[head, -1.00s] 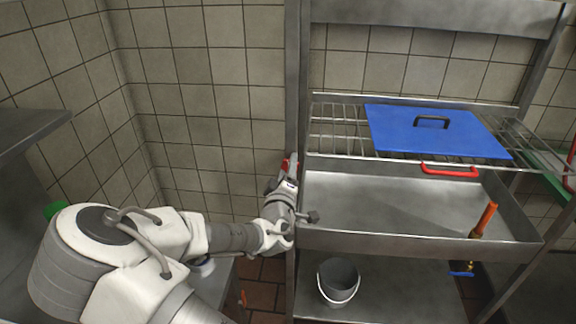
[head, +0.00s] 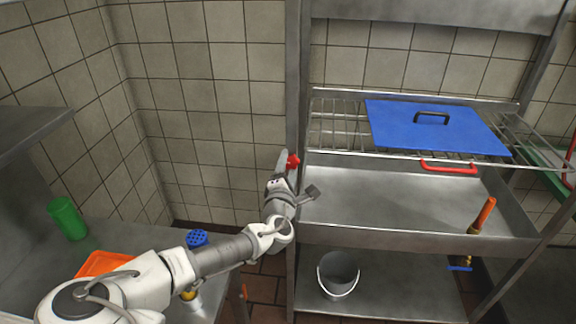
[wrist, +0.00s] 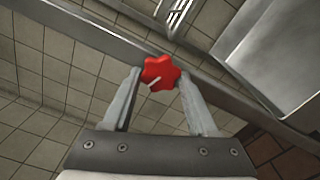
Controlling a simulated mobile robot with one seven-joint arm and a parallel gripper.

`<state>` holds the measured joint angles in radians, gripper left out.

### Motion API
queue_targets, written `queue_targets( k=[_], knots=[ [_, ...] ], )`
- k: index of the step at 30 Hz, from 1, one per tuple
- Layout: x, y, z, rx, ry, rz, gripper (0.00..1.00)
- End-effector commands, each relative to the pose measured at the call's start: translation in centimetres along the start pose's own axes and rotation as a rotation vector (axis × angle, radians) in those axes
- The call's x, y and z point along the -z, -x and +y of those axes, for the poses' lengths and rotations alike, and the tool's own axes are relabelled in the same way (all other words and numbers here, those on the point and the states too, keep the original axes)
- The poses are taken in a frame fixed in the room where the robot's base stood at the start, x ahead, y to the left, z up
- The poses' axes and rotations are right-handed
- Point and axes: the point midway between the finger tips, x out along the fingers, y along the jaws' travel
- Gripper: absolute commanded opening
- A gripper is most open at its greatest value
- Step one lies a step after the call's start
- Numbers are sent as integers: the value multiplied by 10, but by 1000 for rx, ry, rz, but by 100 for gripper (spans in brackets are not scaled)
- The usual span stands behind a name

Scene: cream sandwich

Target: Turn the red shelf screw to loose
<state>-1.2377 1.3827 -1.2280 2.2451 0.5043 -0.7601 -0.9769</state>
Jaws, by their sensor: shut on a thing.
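The red shelf screw (head: 293,161) is a star-shaped knob on the left upright of the metal shelf rack. In the wrist view the knob (wrist: 161,72) sits between the two fingertips and has a white line pointing down and left. My gripper (head: 286,160) is at the knob, and its fingers (wrist: 159,78) are shut on it from both sides. The far side of the knob and its shaft are hidden.
The wire shelf (head: 335,125) holds a blue board (head: 440,145) with a black handle. Below are a metal basin (head: 400,205) and a grey bucket (head: 338,275). On the left, a counter (head: 110,232) carries a green cup (head: 68,218) and an orange tray (head: 103,262). The tiled wall is close behind.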

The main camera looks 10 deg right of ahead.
Motion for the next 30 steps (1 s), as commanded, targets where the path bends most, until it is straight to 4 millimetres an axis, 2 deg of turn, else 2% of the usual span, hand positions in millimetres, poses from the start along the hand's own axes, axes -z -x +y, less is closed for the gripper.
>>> queue_targets(
  k=[12, 29, 30],
  knots=[
    [-1, 0, -1, 1, 191, -1, 3],
    [-1, 0, -1, 2, 217, -1, 3],
    [-1, 0, -2, 2, 217, -1, 64]
  ],
)
